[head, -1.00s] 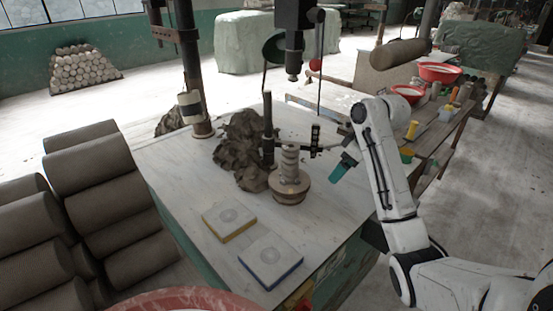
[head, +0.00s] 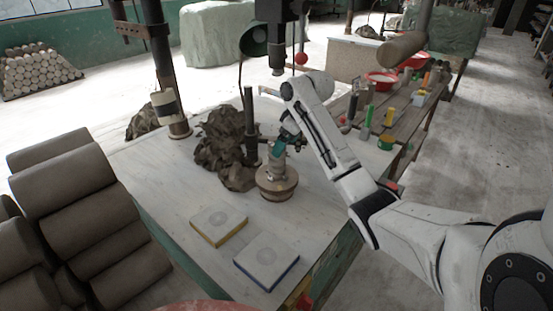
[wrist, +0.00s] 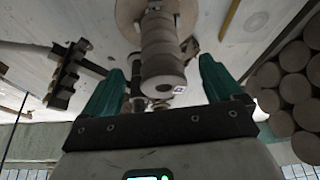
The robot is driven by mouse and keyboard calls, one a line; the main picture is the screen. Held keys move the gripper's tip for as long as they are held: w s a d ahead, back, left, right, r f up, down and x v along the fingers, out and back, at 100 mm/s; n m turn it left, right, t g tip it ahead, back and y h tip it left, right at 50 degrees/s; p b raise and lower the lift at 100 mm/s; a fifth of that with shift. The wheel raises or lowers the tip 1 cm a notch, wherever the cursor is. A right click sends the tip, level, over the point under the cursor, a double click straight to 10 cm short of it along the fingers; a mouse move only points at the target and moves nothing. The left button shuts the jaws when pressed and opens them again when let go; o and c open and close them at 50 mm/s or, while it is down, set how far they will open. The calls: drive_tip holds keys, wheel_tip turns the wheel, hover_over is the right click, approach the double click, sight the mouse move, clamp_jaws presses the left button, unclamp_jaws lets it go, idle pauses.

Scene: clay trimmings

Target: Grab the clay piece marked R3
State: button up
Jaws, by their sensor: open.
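A stack of grey-brown clay pieces stands on a round base (head: 276,184) on the table; its upper part is partly hidden by my gripper (head: 280,146) in the head view. In the wrist view the clay stack (wrist: 158,45) lies between the two teal fingers of my gripper (wrist: 160,70), with space on both sides. The gripper is open and holds nothing. A small white and dark tag (wrist: 180,90) shows by the near end of the stack. I cannot read R3 on any piece.
A dark clay heap (head: 222,140) and an upright post (head: 250,125) stand just left of the stack. Two square blocks, yellow-edged (head: 219,224) and blue-edged (head: 266,260), lie in front. Large clay cylinders (head: 75,190) are piled at the left.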

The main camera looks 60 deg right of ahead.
drive_tip(key=shift+w, duration=0.45)
drive_tip(key=x, duration=0.5)
drive_tip(key=shift+w+p, duration=0.25)
drive_tip(key=shift+p, duration=0.05)
drive_tip(key=shift+c, duration=0.4)
drive_tip(key=c, duration=1.4)
drive_tip(key=shift+d, duration=0.1)
drive_tip(key=shift+c, duration=0.2)
drive_tip(key=shift+r, duration=0.15)
